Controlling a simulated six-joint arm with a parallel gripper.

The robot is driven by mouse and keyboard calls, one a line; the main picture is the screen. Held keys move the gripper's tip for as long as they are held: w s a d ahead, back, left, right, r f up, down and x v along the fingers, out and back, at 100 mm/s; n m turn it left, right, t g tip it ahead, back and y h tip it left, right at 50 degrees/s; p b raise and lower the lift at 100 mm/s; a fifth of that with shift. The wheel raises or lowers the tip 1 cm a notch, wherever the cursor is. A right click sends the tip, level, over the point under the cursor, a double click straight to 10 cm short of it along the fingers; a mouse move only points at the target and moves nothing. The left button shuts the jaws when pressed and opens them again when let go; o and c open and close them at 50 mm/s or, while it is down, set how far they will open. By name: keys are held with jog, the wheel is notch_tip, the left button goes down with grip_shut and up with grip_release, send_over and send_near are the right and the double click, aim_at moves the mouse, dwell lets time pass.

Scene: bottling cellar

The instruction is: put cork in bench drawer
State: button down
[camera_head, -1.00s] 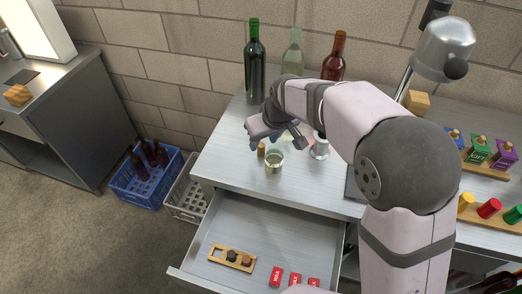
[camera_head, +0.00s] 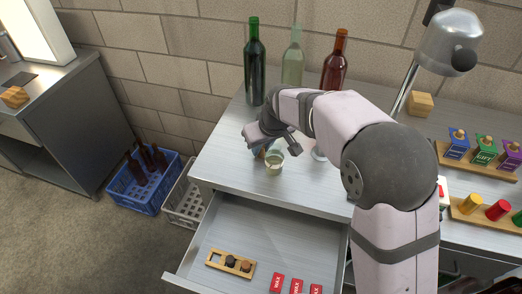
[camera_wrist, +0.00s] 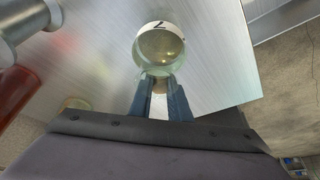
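The tan cork (camera_head: 258,153) stands on the metal bench top (camera_head: 222,165), just left of a clear glass (camera_head: 273,161). My gripper (camera_head: 258,148) is down over the cork and hides most of it. The bench drawer (camera_head: 285,235) is pulled open below. It holds a small wooden rack (camera_head: 231,263) with dark and brown pieces, and an empty square cell at its left.
Red boxes marked WAX (camera_head: 277,283) lie at the drawer's front. A dark green bottle (camera_head: 254,62), a pale bottle (camera_head: 293,62) and a red-brown bottle (camera_head: 334,62) stand behind my arm. Crates (camera_head: 142,187) sit on the floor at left. The drawer's middle is clear.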

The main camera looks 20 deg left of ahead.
jog(key=shift+r, duration=0.1)
dwell(0.3)
notch_tip(320, 180, up, 10)
jog(key=p, duration=0.8)
